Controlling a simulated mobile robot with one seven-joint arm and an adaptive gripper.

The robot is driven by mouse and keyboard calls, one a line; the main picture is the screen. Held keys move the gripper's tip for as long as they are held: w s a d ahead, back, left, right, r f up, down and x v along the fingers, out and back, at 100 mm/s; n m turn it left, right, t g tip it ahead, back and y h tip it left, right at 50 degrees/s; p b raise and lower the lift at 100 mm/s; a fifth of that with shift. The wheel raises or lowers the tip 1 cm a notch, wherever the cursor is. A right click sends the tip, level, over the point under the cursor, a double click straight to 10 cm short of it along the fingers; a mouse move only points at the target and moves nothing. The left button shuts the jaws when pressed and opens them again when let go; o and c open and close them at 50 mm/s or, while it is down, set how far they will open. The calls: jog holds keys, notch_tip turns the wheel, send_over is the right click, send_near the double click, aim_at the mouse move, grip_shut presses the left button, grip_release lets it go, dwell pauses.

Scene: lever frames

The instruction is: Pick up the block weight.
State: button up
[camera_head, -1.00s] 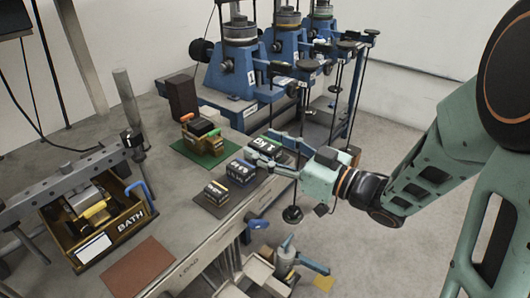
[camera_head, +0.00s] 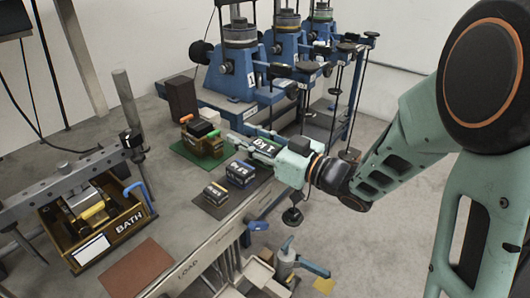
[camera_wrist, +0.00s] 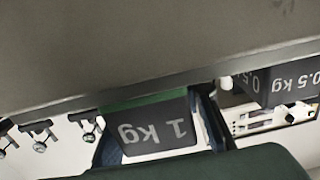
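A dark block weight (camera_head: 266,147), marked 1 kg, is at the far end of a row of block weights on a dark mat near the bench edge. It shows upside down in the wrist view (camera_wrist: 158,134), with a green strip along one edge. My gripper (camera_head: 250,146) reaches in from the right, with its fingers around this block. In the wrist view a dark blue finger lies on each side of it. Whether both fingers touch it is unclear, and its underside is hidden.
Two smaller block weights (camera_head: 241,173) (camera_head: 216,194) stand nearby; a 0.5 kg one (camera_wrist: 292,82) shows close beside. A green mat (camera_head: 188,153) with small items lies behind. Blue presses (camera_head: 228,82) stand at the back. The BATH tray (camera_head: 138,238) is at left.

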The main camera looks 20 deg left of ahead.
grip_shut()
jog(key=shift+r, duration=0.15)
jog(key=shift+r, duration=0.1)
dwell(0.3)
